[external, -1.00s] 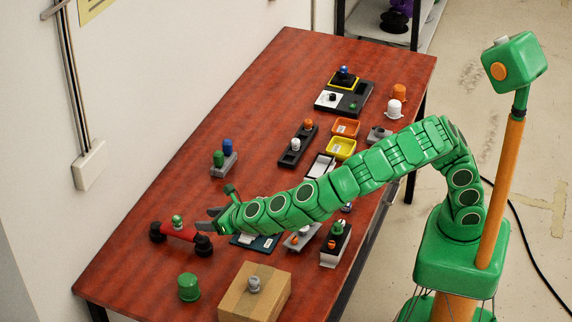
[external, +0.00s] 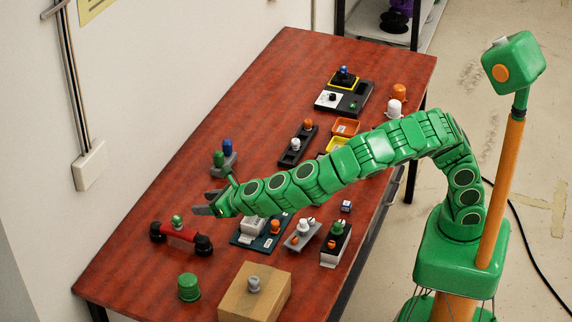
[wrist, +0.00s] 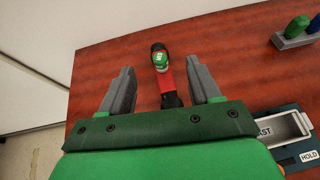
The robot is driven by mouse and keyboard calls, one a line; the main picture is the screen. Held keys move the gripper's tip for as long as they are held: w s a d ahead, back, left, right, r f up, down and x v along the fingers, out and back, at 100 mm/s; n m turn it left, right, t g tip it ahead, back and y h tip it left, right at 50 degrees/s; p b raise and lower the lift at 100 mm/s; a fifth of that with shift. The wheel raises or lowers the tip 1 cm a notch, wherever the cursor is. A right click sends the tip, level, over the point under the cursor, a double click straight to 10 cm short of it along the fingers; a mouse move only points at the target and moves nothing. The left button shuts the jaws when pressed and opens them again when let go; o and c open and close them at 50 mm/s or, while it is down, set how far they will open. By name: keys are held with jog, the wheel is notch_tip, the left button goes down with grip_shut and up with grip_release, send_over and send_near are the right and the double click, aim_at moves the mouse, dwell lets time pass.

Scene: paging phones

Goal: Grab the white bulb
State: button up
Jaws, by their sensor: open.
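Several white bulb-shaped things show in the external view. One white bulb (external: 295,144) stands on a black strip near the table's middle. Another white bulb (external: 303,226) stands on a grey plate nearer the front. A larger white bulb (external: 394,108) stands at the right edge, beside an orange one. My gripper (external: 205,203) is open and empty, above the table's left part, left of all three. In the wrist view, my gripper (wrist: 160,66) has its fingers wide apart, with a red and black bar bearing a green bulb (wrist: 160,60) beyond and below. No white bulb shows there.
The red and black bar (external: 180,233), a green dome (external: 189,287) and a cardboard box (external: 254,298) stand at the front. Green and blue bulbs on a grey block (external: 224,166) stand behind my gripper. A wall runs along the table's left.

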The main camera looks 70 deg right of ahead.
jog(key=w+d+f+n+g+y, duration=0.1)
jog(key=w+d+n+y, duration=0.2)
jog(key=d, duration=1.3)
jog(key=w+d+f+n+g+y, duration=0.15)
jog(key=w+d, duration=0.25)
jog(key=d, duration=1.3)
jog(key=s+d+r+n+y, duration=0.1)
jog(key=s+d+n+y, duration=0.1)
jog(key=s+d, duration=1)
jog(key=s+d+r+n+y, duration=0.2)
jog(key=s+d, duration=0.5)
jog(key=d, duration=1)
send_near(296, 145)
jog(key=shift+w+d+f+m, duration=0.25)
jog(key=shift+w+f, duration=0.05)
jog(key=shift+w, duration=0.1)
jog(key=shift+d+x, duration=0.1)
jog(key=shift+x, duration=1.85)
jog(key=shift+d+x, duration=0.15)
jog(key=shift+x, duration=1.8)
jog(key=shift+w+r, duration=0.1)
jog(key=shift+w, duration=0.1)
